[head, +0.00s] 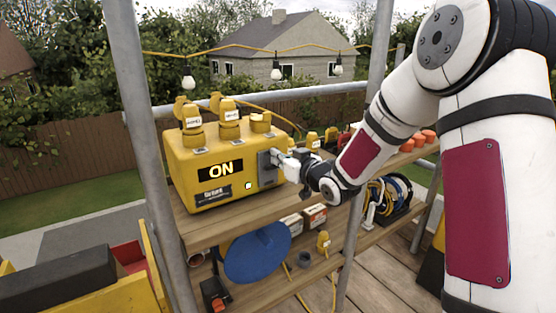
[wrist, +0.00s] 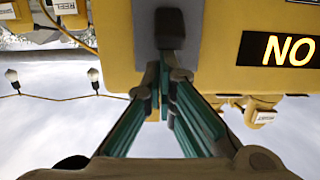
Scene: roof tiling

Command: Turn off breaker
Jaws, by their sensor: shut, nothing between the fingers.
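The yellow breaker box (head: 215,165) stands on the upper wooden shelf, and its black display (head: 220,170) reads ON. A grey switch plate (head: 268,168) is on its right side. In the wrist view, which is upside down, a black switch lever (wrist: 169,28) stands on the grey plate (wrist: 143,25). My gripper (head: 284,159) is at the plate in the head view. In the wrist view its fingertips (wrist: 166,68) are together right at the lever's end, with nothing between them. I cannot tell if they touch the lever. My gripper partly hides the plate in the head view.
Yellow plugs (head: 229,118) stand on top of the box. A metal post (head: 355,225) rises just right of the box, near my arm. Cable coils (head: 385,195) and orange items lie farther right. A blue disc (head: 258,253) is below the upper shelf.

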